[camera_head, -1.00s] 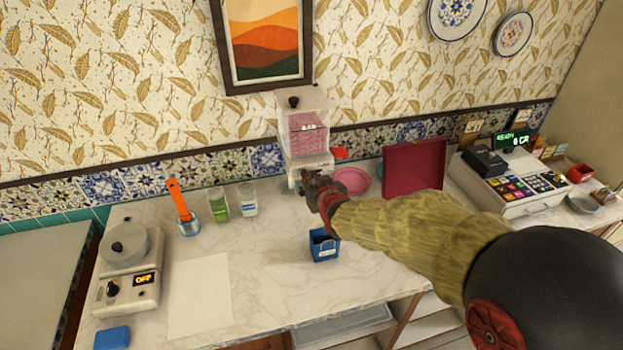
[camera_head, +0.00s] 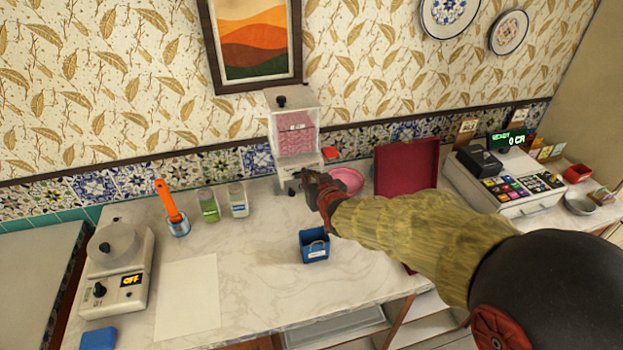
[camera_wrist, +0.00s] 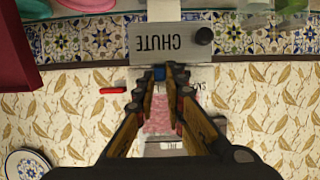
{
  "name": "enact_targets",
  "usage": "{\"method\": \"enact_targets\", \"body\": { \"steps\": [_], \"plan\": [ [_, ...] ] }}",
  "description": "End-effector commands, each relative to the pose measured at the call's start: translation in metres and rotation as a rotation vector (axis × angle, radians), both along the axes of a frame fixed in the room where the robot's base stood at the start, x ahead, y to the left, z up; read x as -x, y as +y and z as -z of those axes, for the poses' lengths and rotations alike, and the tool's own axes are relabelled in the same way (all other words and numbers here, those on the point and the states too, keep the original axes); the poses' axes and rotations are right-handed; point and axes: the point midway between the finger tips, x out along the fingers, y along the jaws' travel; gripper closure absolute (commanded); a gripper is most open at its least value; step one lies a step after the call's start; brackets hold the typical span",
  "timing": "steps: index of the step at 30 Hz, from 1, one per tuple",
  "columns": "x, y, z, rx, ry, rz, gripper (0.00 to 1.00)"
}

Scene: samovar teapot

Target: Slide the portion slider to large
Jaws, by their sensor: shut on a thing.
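The portion dispenser (camera_head: 294,150) stands against the tiled wall in the head view, with a clear hopper of pink contents and a white base. In the wrist view, its grey plate marked CHUTE (camera_wrist: 160,42) appears upside down, with a round black knob (camera_wrist: 204,35) at its right end. My gripper (camera_head: 308,178) is at the front of the dispenser base.
A blue box (camera_head: 314,246) stands on the counter below my gripper. A pink bowl (camera_head: 347,180) and dark red tray (camera_head: 405,168) are close on the right.

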Motion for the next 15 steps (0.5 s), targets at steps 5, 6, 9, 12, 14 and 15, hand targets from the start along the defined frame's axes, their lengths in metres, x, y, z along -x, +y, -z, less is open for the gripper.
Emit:
{"method": "enact_targets", "body": {
  "steps": [5, 6, 9, 12, 14, 15],
  "plan": [
    [-0.0011, -0.0043, 0.0005, -0.002, 0.002, 0.009, 1.00],
    [-0.0011, -0.0043, 0.0005, -0.002, 0.002, 0.009, 1.00],
    [-0.0011, -0.0044, 0.0004, -0.002, 0.002, 0.009, 0.86],
    [-0.0011, -0.0043, 0.0004, -0.002, 0.002, 0.009, 0.81],
    [-0.0010, -0.0041, 0.0004, -0.002, 0.002, 0.009, 0.77],
    [-0.0010, -0.0040, 0.0003, -0.002, 0.002, 0.009, 0.75]
  ]
}}
